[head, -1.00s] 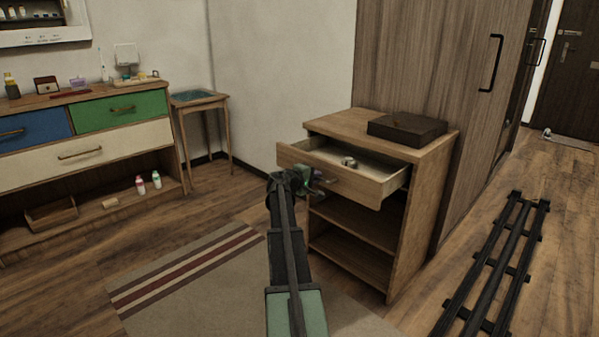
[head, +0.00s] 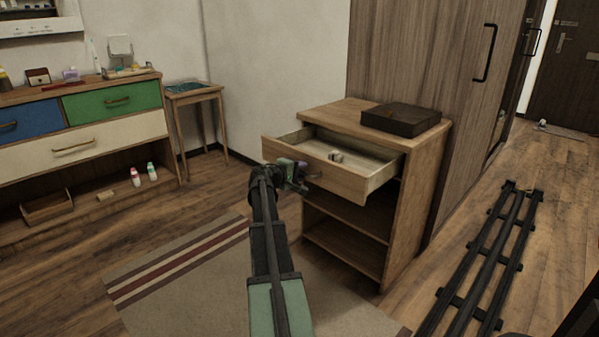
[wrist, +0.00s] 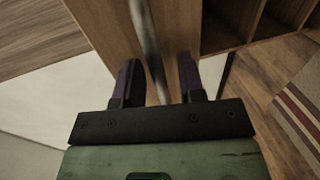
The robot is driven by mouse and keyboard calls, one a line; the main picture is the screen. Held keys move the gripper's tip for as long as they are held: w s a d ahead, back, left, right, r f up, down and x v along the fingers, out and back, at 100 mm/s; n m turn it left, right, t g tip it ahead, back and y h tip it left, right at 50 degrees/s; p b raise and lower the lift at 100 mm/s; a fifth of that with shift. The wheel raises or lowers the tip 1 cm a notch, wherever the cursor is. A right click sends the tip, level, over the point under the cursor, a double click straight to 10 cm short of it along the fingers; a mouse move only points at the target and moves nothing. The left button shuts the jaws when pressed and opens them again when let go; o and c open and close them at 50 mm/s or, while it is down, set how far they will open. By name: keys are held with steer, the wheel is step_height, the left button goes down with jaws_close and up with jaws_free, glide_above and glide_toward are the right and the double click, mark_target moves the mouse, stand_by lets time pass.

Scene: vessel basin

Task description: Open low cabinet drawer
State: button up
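The low wooden cabinet (head: 413,190) stands right of centre in the head view, with its top drawer (head: 345,182) pulled well out. A small pale object (head: 336,156) lies inside the drawer. My gripper (head: 296,175) is at the drawer front, near the left-middle. In the wrist view, the metal bar handle (wrist: 149,35) runs between the two dark fingers of my gripper (wrist: 157,75). The fingers stand apart. The bar looks close to the left finger, with a gap to the right one; contact cannot be made out.
A dark box (head: 402,119) sits on the cabinet top. Open shelves (head: 345,213) lie below the drawer. A tall wardrobe (head: 430,75) stands behind. A striped rug (head: 180,285) covers the floor in front. A dresser (head: 85,120) and small table (head: 195,92) stand left.

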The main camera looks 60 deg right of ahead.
steer(key=p+v, duration=0.2)
steer(key=v, duration=0.8)
steer(key=shift+a, duration=0.4)
